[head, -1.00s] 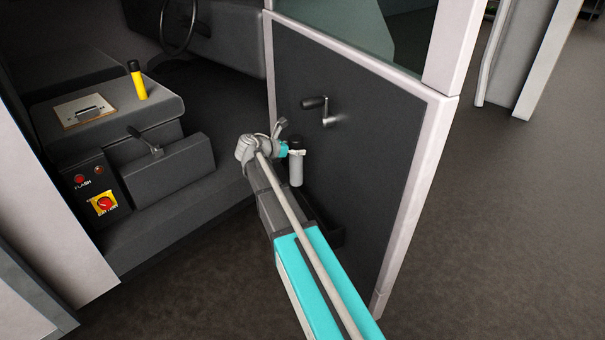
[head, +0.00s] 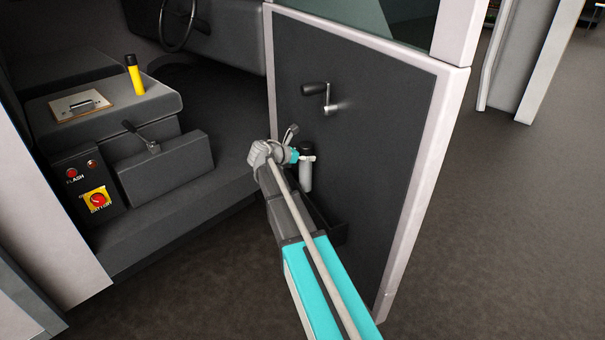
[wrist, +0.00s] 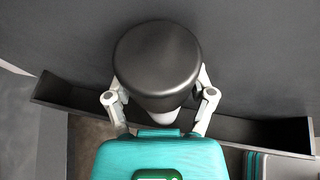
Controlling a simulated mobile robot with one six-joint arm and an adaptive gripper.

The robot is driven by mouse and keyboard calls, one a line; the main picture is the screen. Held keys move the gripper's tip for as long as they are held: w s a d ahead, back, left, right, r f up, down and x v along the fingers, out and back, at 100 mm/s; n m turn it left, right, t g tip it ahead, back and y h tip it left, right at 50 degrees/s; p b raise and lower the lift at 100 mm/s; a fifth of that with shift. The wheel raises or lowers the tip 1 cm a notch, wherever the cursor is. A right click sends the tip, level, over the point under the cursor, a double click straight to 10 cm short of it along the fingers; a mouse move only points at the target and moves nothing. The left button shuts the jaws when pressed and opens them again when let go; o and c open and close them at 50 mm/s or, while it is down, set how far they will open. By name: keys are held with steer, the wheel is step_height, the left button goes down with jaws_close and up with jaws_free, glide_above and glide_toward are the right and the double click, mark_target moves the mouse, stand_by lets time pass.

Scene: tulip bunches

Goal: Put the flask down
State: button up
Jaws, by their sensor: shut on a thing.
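The flask (head: 306,172) has a pale body and a black cap, and it is upright in front of the dark door panel. My gripper (head: 303,158) is shut on it, with the fingers on either side of the flask below the cap. In the wrist view the flask's round black cap (wrist: 158,58) fills the upper middle and hides most of its body. The gripper fingers (wrist: 160,105) show left and right of it. A dark door pocket (wrist: 75,98) runs behind and below the flask; the flask's base is hidden there.
The door (head: 385,150) carries a window crank (head: 316,91) above the flask. The door pocket also shows in the head view (head: 328,222). Inside the cab are a seat (head: 158,100) with a clipboard (head: 80,104) and yellow torch (head: 135,76), and a lever box (head: 165,168).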

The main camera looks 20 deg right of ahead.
steer(key=shift+f, duration=0.25)
steer(key=shift+f+b, duration=2.25)
steer(key=shift+b, duration=0.05)
steer(key=shift+f, duration=0.1)
steer(key=o, duration=1.3)
steer(key=shift+c, duration=0.2)
steer(key=shift+r, duration=0.25)
steer(key=p, duration=0.5)
glide_toward(300, 166)
steer(key=shift+w+d+f, duration=0.15)
steer(key=shift+d+f, duration=0.1)
steer(key=shift+f, duration=0.05)
